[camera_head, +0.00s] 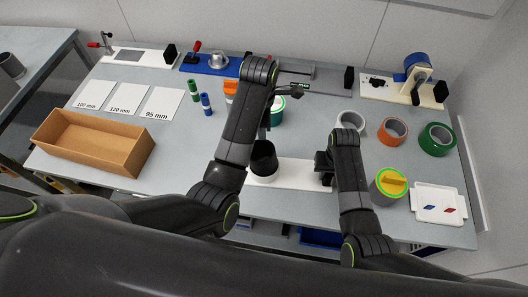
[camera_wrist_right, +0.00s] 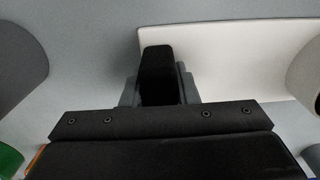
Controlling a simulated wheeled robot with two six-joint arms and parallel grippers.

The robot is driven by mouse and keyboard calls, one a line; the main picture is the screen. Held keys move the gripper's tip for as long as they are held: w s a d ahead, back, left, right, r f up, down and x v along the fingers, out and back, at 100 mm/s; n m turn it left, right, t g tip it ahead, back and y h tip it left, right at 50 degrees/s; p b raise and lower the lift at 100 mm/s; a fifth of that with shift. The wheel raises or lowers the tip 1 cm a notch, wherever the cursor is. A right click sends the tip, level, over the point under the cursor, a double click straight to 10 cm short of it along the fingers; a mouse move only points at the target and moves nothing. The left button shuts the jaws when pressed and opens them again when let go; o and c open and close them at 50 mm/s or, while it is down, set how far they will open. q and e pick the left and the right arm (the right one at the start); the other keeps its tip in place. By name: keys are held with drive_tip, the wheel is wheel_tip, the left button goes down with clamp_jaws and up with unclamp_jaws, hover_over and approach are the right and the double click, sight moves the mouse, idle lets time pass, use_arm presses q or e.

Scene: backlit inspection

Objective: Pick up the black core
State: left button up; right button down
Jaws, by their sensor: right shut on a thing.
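My right gripper (camera_head: 322,168) is low over the right end of a white board on the table. In the head view this piece does not stand out from the dark gripper. A cylinder with a black upper part and white lower part (camera_head: 263,160) stands on the left of the board. My left gripper (camera_head: 292,89) is beyond it, its jaws too unclear to read.
The white board (camera_head: 295,175) lies at the front centre. A brown open box (camera_head: 93,142) and several white cards (camera_head: 125,98) are left. Tape rolls (camera_head: 395,131), a grey cylinder with a yellow top (camera_head: 389,187) and a white tray (camera_head: 438,203) are right. Fixtures line the back.

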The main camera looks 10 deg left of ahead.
use_arm(q)
hover_over(263, 146)
wheel_tip(263, 146, down, 6)
drive_tip(key=r, duration=0.1)
drive_tip(key=shift+s+f, duration=0.15)
drive_tip(key=shift+f, duration=1.4)
drive_tip(key=shift+s+f, duration=0.15)
drive_tip(key=shift+f, duration=1.35)
clamp_jaws()
